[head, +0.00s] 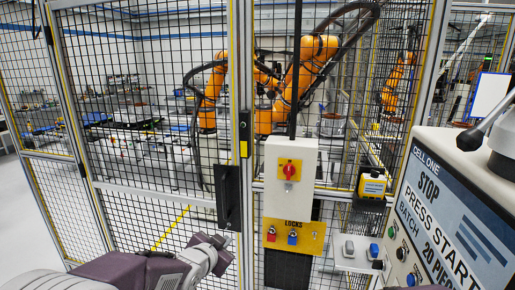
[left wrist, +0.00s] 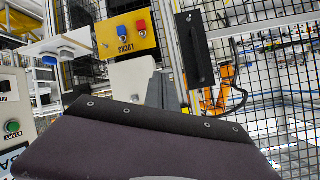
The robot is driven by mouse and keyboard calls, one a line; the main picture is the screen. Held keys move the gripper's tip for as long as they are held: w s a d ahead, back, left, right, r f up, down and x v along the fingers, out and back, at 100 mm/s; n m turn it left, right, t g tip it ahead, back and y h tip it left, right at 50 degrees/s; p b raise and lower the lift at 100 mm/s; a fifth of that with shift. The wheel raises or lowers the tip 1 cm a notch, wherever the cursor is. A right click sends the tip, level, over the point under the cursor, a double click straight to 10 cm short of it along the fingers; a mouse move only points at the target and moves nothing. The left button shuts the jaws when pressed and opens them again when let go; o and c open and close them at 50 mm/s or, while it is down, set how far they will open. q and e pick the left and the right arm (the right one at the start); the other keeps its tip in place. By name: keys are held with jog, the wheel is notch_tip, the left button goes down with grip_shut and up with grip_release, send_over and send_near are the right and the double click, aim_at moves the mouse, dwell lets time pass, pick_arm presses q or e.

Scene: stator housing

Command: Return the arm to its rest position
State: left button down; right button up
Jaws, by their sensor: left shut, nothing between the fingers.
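My left arm comes in at the lower left of the head view, with a dark purple forearm and a grey wrist. My left gripper (head: 220,252) is shut and empty, low in front of the mesh fence, below the black door handle (head: 228,196). It appears apart from the fence and the handle. In the left wrist view a dark purple cover fills the lower middle and the fingertips cannot be made out. My right gripper is not in view.
A yellow LOCKS plate (head: 294,236) with red and blue locks sits below a red rotary switch (head: 289,170). A control console (head: 440,215) with buttons stands at the right. Orange robot arms (head: 300,75) stand behind the fence. Open floor (head: 35,220) shows at the left.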

pick_arm(q)
jog(key=s+a+f+n+g+y, duration=0.1)
jog(key=s+a+f+n+g, duration=0.1)
jog(key=s+f, duration=0.3)
jog(key=s+a+f+n+g+y, duration=0.1)
jog(key=s+a+f+n+g, duration=0.2)
jog(key=s, duration=0.9)
jog(key=s+a+f+n+g+y, duration=0.1)
jog(key=s+a+f+n+g, duration=0.2)
jog(key=s+f+g, duration=0.2)
jog(key=s+f, duration=0.2)
jog(key=s, duration=0.1)
jog(key=shift+s+a+f+g, duration=0.2)
jog(key=shift+s+g, duration=0.1)
jog(key=shift+g, duration=0.1)
